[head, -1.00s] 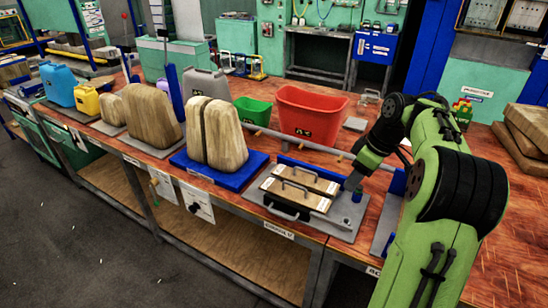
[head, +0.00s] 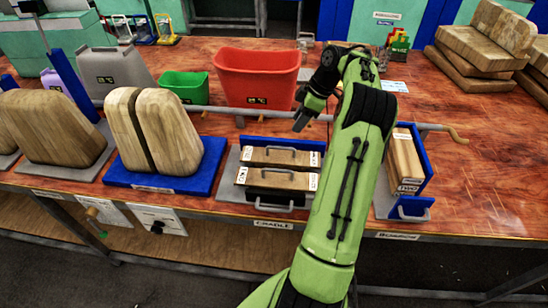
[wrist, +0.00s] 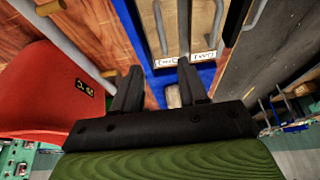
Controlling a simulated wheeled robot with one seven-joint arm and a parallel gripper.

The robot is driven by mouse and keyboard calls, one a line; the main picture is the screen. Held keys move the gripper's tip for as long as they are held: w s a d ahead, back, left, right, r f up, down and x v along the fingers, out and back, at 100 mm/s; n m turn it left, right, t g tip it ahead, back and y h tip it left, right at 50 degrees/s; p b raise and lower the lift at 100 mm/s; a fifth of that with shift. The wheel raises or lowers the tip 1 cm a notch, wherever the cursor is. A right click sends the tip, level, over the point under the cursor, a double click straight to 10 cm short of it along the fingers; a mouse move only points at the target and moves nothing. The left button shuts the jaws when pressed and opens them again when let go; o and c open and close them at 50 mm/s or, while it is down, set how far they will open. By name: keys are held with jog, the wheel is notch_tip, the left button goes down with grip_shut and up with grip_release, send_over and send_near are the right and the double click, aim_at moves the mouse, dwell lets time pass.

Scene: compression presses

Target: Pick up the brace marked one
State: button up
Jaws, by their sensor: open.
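Two flat wooden braces with grey bar handles lie side by side in the tray marked CRADLE (head: 235,165): a back brace (head: 282,157) and a front brace (head: 270,178). Small white labels are on their ends; I cannot surely read which is marked one. In the wrist view, the labelled brace ends (wrist: 172,40) show beyond the fingers, beside the blue wall (wrist: 190,76). My gripper (head: 300,122) is above and behind the cradle, apart from the braces. Its fingers (wrist: 160,88) are spread and empty.
A red bin (head: 256,80) and green bin (head: 185,86) stand behind the cradle. A long grey bar (head: 215,112) runs behind it. Wooden blocks on a blue base (head: 165,180) stand left. A blue holder (head: 420,160) with wooden pieces is right.

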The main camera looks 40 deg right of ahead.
aim_at(281, 148)
jog(key=b+x, duration=0.2)
jog(key=x, duration=0.6)
jog(key=b+x, duration=0.1)
jog(key=x, duration=0.1)
jog(key=b+x, duration=0.1)
jog(key=x, duration=0.2)
jog(key=shift+a+f, duration=0.25)
jog(key=shift+a, duration=0.05)
jog(key=shift+r, duration=0.1)
grip_shut()
dwell(0.5)
